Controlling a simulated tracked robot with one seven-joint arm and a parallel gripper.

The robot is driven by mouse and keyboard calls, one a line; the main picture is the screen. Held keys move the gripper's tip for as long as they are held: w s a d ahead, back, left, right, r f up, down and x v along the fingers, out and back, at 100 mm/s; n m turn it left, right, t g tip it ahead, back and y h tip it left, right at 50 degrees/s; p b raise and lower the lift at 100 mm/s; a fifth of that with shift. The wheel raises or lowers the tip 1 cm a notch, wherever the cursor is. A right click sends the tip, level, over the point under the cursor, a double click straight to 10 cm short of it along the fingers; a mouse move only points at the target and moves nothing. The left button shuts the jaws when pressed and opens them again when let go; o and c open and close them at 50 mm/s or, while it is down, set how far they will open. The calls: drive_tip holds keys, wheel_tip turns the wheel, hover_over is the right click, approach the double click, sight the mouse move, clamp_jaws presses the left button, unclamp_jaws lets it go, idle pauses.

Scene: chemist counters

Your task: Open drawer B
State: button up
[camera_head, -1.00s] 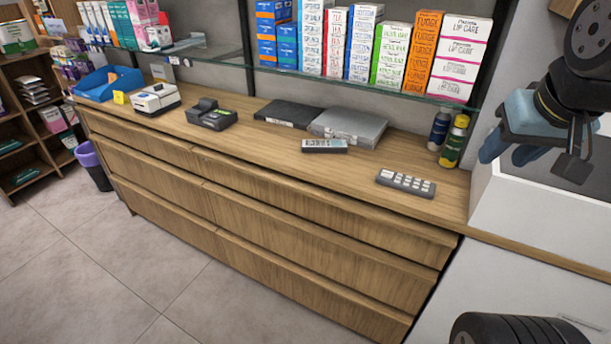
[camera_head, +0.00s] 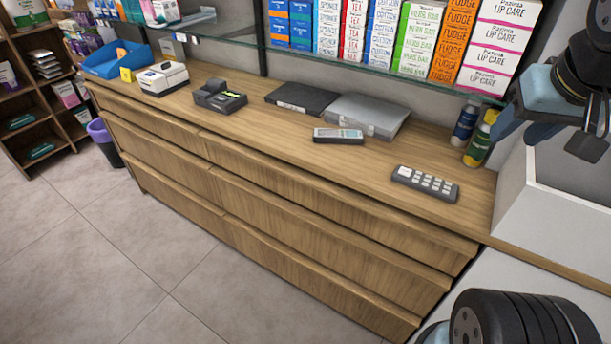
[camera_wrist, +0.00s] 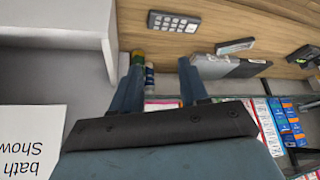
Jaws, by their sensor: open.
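The wooden counter has drawer fronts in two columns of three rows: upper left (camera_head: 145,122), upper right (camera_head: 330,205), middle left (camera_head: 155,158), middle right (camera_head: 320,240), lower left (camera_head: 180,197) and lower right (camera_head: 310,280). All look shut. I see no letters on them, so I cannot tell which is drawer B. My gripper (camera_wrist: 158,82) is open and empty in the wrist view, its two blue fingers apart. In the head view it is partly cut off at the right edge, above the white block and away from the drawer fronts.
On the countertop are a keypad (camera_head: 425,184), a handheld device (camera_head: 338,136), a grey case (camera_head: 367,115), a card terminal (camera_head: 219,97) and bottles (camera_head: 481,138). A glass shelf of boxes (camera_head: 380,70) hangs above. A white block (camera_head: 555,205) stands right. Floor (camera_head: 130,260) before the drawers is clear.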

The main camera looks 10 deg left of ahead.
drive_tip(key=w+a+f+n+g+h, duration=0.1)
drive_tip(key=w+a+f+g+h, duration=0.15)
drive_tip(key=w+f+g, duration=0.2)
drive_tip(key=n+t+h, duration=0.4)
drive_tip(key=n+t, duration=0.9)
drive_tip(key=t, duration=0.3)
approach(305, 183)
drive_tip(key=shift+g, duration=0.25)
drive_tip(key=x, duration=0.8)
drive_tip(key=shift+r, duration=0.15)
drive_tip(key=shift+c, duration=0.2)
clamp_jaws()
